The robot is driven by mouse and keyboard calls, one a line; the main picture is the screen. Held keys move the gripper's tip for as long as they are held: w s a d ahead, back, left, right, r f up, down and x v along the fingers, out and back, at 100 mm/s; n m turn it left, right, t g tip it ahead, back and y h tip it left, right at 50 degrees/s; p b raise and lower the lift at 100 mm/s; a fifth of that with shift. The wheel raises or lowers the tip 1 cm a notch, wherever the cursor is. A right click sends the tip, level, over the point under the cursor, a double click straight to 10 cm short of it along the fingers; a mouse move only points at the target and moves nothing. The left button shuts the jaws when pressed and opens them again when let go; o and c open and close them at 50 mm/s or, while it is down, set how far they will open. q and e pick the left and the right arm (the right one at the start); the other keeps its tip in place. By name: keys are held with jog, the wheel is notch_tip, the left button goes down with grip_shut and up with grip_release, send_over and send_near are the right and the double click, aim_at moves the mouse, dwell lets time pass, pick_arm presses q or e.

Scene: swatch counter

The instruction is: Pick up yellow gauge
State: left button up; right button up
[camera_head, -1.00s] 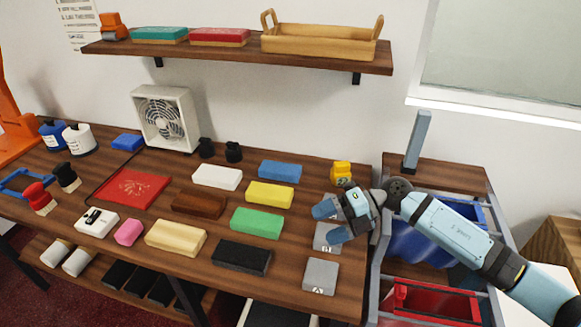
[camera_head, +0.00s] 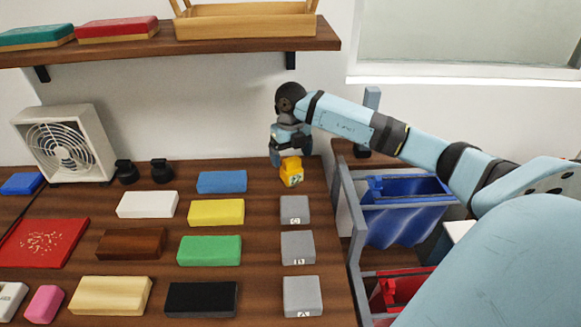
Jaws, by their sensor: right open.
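The yellow gauge (camera_head: 291,175) is a small yellow block-like thing with a pale marked face. It stands on the wooden counter near its back right corner, behind the grey blocks. My right gripper (camera_head: 289,158) points down directly over the gauge. Its jaws are open, with a finger on either side of the gauge's top. The fingers hide part of the top, and I cannot tell whether they touch it. My left gripper is not in view.
Three grey blocks (camera_head: 297,248) lie in a column in front of the gauge. A blue block (camera_head: 222,181) and a yellow block (camera_head: 216,212) lie to its left. A blue bin (camera_head: 405,215) and a red bin (camera_head: 397,292) are at right. A shelf (camera_head: 240,47) hangs above.

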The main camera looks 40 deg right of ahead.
aim_at(292, 159)
jog(key=f, duration=0.4)
jog(key=shift+w+d+f, duration=0.1)
jog(key=shift+d+f, duration=0.15)
jog(key=shift+f, duration=0.45)
jog(key=c, duration=1.1)
jog(key=shift+r, duration=0.25)
notch_tip(292, 159, up, 8)
jog(key=shift+r, duration=0.25)
jog(key=shift+r+b, duration=0.25)
jog(key=shift+b, duration=0.1)
jog(key=shift+r+m+b, duration=0.15)
jog(key=shift+m+b, duration=0.15)
jog(key=shift+b, duration=0.65)
notch_tip(292, 159, down, 6)
jog(key=shift+r, duration=0.2)
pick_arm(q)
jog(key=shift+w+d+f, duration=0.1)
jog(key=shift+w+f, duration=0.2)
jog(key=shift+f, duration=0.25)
pick_arm(e)
jog(key=shift+f, duration=1.95)
